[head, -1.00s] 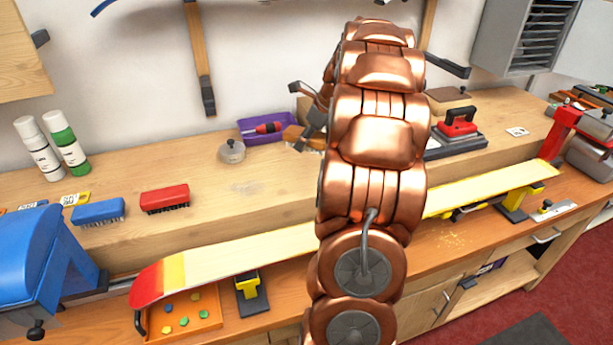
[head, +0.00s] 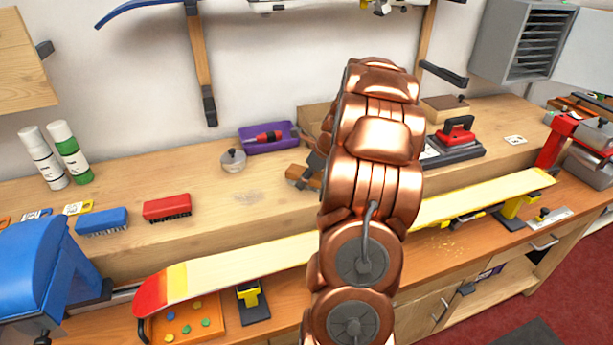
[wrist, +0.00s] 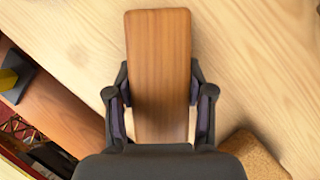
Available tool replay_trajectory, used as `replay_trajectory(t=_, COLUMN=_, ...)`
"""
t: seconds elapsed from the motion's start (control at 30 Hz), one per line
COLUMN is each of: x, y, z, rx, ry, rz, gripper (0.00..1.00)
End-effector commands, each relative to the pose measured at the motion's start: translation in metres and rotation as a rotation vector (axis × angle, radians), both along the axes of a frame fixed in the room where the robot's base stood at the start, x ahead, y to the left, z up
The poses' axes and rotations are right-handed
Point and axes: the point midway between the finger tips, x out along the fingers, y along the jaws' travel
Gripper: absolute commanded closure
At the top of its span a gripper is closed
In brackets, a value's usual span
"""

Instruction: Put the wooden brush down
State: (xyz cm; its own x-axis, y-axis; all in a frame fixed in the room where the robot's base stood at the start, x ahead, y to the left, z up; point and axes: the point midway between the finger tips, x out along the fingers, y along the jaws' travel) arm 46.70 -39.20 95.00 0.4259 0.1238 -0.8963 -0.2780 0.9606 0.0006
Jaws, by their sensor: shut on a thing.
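The wooden brush (wrist: 159,70) is a brown wood-grained block, seen from above between the two dark fingers in the wrist view. My gripper (wrist: 160,98) is shut on its sides. In the head view the brush (head: 296,173) shows beside my arm, at or just above the raised wooden shelf (head: 225,205). My gripper (head: 312,172) is partly hidden there behind my copper arm. I cannot tell whether the brush touches the shelf; its underside is hidden.
A purple tray (head: 284,147) with a red tool and a round lidded tin (head: 233,160) stand behind and left. Red (head: 167,207) and blue (head: 102,222) brushes lie farther left. A cork block (wrist: 250,153) is close to my gripper. A ski (head: 235,267) lies in front.

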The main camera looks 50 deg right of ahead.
Motion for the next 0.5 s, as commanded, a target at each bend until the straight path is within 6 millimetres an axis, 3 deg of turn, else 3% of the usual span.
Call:
replay_trajectory(t=0.17, x=0.0000, y=0.0001, z=-0.0016, rx=0.001, ry=0.000, rz=0.000, gripper=0.80)
replay_trajectory(t=0.2, x=-0.0001, y=0.0000, z=-0.0019, rx=0.000, ry=0.000, rz=0.000, gripper=0.44)
replay_trajectory(t=0.4, x=0.0000, y=-0.0002, z=-0.0016, rx=0.000, ry=0.000, rz=0.000, gripper=0.23)
replay_trajectory(t=0.5, x=0.0000, y=-0.0002, z=-0.0015, rx=0.000, ry=-0.001, rz=0.000, gripper=0.22)
